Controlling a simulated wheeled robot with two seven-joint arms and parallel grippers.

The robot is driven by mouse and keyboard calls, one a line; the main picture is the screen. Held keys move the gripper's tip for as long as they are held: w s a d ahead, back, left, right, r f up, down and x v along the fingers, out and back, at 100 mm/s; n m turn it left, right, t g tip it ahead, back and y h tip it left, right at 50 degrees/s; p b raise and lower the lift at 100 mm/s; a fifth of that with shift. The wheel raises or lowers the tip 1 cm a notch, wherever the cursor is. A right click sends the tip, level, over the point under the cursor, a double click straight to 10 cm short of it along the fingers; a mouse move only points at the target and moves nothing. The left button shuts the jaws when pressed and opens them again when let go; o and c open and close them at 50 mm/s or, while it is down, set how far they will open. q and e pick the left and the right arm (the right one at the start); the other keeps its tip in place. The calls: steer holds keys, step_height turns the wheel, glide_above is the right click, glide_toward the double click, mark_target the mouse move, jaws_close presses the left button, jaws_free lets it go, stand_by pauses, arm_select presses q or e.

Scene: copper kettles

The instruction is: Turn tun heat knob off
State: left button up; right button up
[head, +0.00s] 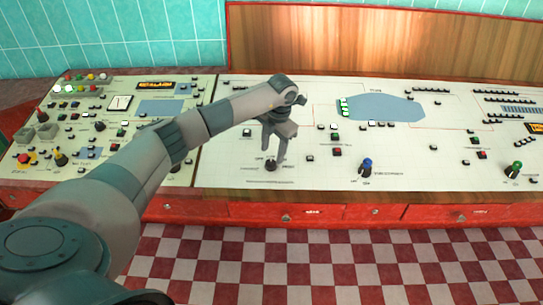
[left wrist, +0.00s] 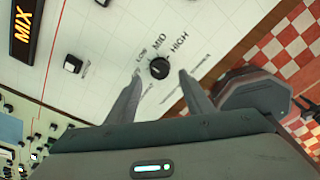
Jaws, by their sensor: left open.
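A black knob (left wrist: 159,68) is on the white panel in the left wrist view, with LOW, MID and HIGH printed around it. Which way it points is too small to tell. It also shows in the head view (head: 271,165), near the panel's front edge, partly covered by my gripper. My left gripper (head: 275,157) points down at it, open and empty. In the left wrist view its fingers (left wrist: 160,76) are on either side of the knob, with gaps visible between. Whether this is the tun heat knob cannot be read. My right gripper is not in view.
A blue knob (head: 367,166) and a green knob (head: 515,168) stand further right on the panel. Small black buttons surround the area. A lit MIX display (left wrist: 22,28) shows in the left wrist view. Red drawers (head: 330,213) run below the panel's front edge.

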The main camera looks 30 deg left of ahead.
mark_target(271, 162)
arm_select(q)
steer(key=shift+w+a+f+p, duration=0.1)
steer(key=shift+a+f+p, duration=0.15)
steer(key=shift+f, duration=0.95)
steer(key=shift+a+f+p, duration=0.1)
steer(key=shift+f+p, duration=0.1)
steer(key=shift+f, duration=0.95)
steer(key=shift+c, duration=0.2)
steer(key=c, duration=1)
